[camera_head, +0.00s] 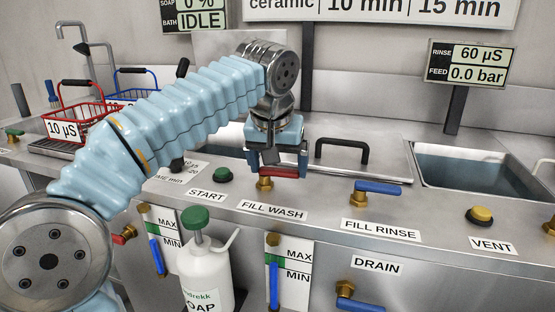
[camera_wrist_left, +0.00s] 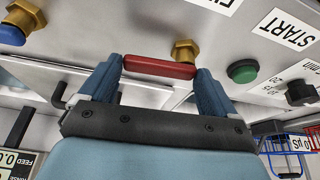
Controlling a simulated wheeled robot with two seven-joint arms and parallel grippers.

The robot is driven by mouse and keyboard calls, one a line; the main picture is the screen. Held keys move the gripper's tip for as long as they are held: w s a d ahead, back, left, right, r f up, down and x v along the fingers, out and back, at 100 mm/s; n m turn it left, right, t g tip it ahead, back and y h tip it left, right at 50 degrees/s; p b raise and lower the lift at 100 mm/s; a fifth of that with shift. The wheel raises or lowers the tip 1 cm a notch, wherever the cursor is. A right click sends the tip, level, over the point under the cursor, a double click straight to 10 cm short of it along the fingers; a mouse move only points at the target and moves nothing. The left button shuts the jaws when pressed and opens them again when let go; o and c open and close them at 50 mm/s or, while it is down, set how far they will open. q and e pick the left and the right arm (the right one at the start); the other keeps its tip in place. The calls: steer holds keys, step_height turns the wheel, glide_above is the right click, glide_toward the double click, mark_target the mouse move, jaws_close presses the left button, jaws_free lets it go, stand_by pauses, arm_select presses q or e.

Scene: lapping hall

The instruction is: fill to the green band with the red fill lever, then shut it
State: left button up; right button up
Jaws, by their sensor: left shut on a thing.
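The red fill lever (camera_head: 284,171) sits on a brass valve (camera_head: 265,184) behind the FILL WASH label (camera_head: 272,211). My left gripper (camera_head: 277,162) is shut on the lever. In the left wrist view the red lever (camera_wrist_left: 160,67) spans between the two blue fingers, beside a brass fitting (camera_wrist_left: 185,50). A level gauge (camera_head: 274,280) on the front panel below has MAX and MIN marks, a green band and a blue column. The column's top appears near the green band; the exact level is too small to tell. My right gripper is not in view.
A soap bottle (camera_head: 205,265) stands in front. A second gauge (camera_head: 156,245) is left of it. The tank lid (camera_head: 365,155) lies behind my gripper.

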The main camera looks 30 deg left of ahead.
arm_select(q)
steer(key=shift+w+r+n+g+y+p, duration=0.2)
steer(key=shift+w+n+g+y+p, duration=0.15)
steer(key=shift+n+p, duration=0.45)
steer(key=shift+a+f+n, duration=0.1)
steer(key=shift+f+n, duration=0.05)
steer(key=shift+n, duration=0.35)
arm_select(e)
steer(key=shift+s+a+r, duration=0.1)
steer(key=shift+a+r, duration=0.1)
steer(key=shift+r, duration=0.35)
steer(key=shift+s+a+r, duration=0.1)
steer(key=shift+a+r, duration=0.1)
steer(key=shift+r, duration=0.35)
arm_select(q)
steer(key=o, duration=1.2)
steer(key=p+v, duration=0.3)
steer(key=v, duration=1)
steer(key=shift+s+d+r, duration=0.2)
steer(key=shift+d+r, duration=0.05)
steer(key=shift+r, duration=0.05)
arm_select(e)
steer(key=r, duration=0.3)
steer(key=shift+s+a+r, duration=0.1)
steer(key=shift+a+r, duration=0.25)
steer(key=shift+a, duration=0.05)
